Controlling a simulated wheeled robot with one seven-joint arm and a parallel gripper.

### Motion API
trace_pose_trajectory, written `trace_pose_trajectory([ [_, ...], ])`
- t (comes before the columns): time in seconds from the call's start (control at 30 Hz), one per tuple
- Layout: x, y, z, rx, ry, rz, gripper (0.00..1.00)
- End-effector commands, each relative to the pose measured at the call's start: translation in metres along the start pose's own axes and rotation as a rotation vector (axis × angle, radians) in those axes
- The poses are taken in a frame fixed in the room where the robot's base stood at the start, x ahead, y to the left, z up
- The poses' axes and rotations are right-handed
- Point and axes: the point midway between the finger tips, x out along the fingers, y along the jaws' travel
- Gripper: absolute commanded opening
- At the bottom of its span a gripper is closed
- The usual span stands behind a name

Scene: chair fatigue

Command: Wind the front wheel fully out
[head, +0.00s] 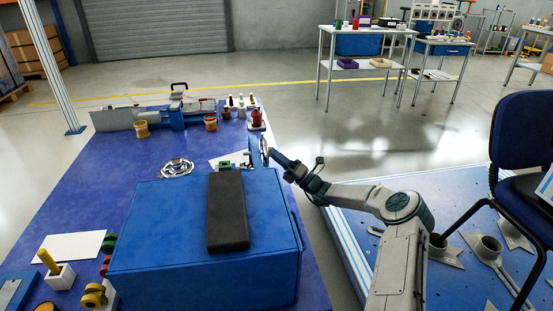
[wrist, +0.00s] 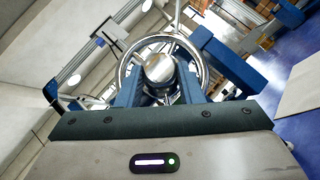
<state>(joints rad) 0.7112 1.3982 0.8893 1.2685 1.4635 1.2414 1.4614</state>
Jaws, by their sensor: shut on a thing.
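The front wheel (head: 264,151) is a metal handwheel on a blue fixture (head: 251,150) behind the blue box, seen nearly edge-on in the head view. In the wrist view the wheel (wrist: 203,72) faces me, with a bright rim, spokes and a round metal hub (wrist: 160,68). Blue uprights of the fixture stand behind it. My gripper (head: 272,153) reaches in from the right and is shut on the front wheel.
A large blue box (head: 165,235) with a black pad (head: 228,212) stands on the blue table, left of my arm. Another chrome wheel (head: 176,168) is behind it. Small bottles and cups (head: 211,122) stand farther back. A blue chair (head: 525,140) is at right.

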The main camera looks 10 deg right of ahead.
Motion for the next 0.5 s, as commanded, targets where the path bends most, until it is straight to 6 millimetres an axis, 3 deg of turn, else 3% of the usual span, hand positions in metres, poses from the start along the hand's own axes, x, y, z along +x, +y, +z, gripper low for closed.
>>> trace_pose_trajectory([
  [0.07, -0.0001, -0.0001, 0.0000, -0.001, 0.001, -0.001, 0.11],
  [0.1, -0.0002, -0.0001, 0.0000, -0.001, 0.001, -0.002, 0.36],
  [0.17, -0.0002, -0.0001, 0.0000, -0.001, 0.001, -0.002, 0.53],
  [0.5, -0.0027, 0.0000, 0.0005, 0.000, 0.000, -0.003, 0.55],
])
